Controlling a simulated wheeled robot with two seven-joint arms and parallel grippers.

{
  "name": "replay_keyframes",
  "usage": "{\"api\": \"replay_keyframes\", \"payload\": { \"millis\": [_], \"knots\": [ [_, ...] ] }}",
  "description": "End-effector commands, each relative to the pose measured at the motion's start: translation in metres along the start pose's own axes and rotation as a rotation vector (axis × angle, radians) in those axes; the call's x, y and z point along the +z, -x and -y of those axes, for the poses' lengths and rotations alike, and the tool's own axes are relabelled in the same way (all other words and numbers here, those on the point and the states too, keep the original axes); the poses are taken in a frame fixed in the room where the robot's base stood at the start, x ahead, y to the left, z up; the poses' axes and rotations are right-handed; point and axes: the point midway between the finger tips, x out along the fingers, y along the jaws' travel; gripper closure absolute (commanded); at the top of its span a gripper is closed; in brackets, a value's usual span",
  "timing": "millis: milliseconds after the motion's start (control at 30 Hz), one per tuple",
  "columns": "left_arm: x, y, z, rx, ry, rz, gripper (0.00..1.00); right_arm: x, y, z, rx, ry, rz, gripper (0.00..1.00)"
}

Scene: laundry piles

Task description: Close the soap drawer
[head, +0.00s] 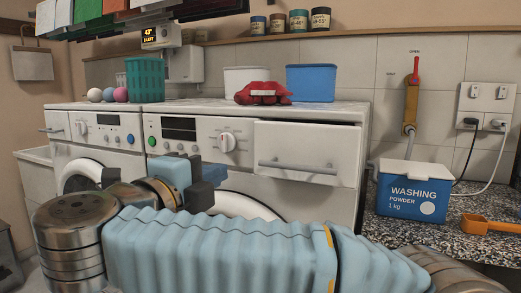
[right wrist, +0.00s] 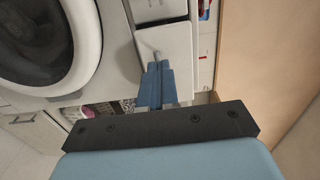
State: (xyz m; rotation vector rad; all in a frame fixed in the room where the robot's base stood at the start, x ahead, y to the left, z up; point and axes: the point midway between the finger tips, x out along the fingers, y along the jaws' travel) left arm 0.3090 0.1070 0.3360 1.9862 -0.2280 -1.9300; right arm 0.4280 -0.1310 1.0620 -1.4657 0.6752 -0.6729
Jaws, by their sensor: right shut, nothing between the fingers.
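The soap drawer (head: 308,150) is the white panel with a grey bar handle at the upper right of the right washing machine (head: 185,142). It stands out from the machine, with a dark gap along its top edge. My right gripper (head: 212,182) is left of the drawer and lower, in front of the machine, shut and empty. In the right wrist view, its blue fingers (right wrist: 158,70) are together, overlapping a white panel with a handle (right wrist: 178,52). I cannot tell whether they touch it. My left gripper is not in view.
A second washing machine (head: 100,128) stands at the left. A blue tub (head: 310,83), a red cloth (head: 262,93) and a green basket (head: 144,80) are on top. A washing powder box (head: 412,192) and an orange scoop (head: 475,224) are on the speckled counter at the right.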

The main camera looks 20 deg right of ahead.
Motion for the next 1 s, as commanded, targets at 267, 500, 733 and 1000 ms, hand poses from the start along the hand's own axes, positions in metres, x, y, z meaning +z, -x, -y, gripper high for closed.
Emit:
{"api": "replay_keyframes", "payload": {
  "millis": [267, 500, 733, 1000],
  "knots": [
    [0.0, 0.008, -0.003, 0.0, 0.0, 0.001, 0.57, -0.002, -0.05, 0.002, 0.001, -0.002, -0.007, 1.0],
    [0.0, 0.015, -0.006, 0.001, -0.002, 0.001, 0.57, -0.002, -0.1, 0.002, 0.001, 0.0, -0.006, 1.0],
    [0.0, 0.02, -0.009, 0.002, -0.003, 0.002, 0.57, -0.001, -0.129, 0.001, 0.001, -0.002, -0.003, 1.0],
    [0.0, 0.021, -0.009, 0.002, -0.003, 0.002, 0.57, -0.001, -0.137, 0.0, 0.001, -0.002, -0.001, 1.0]
  ]
}}
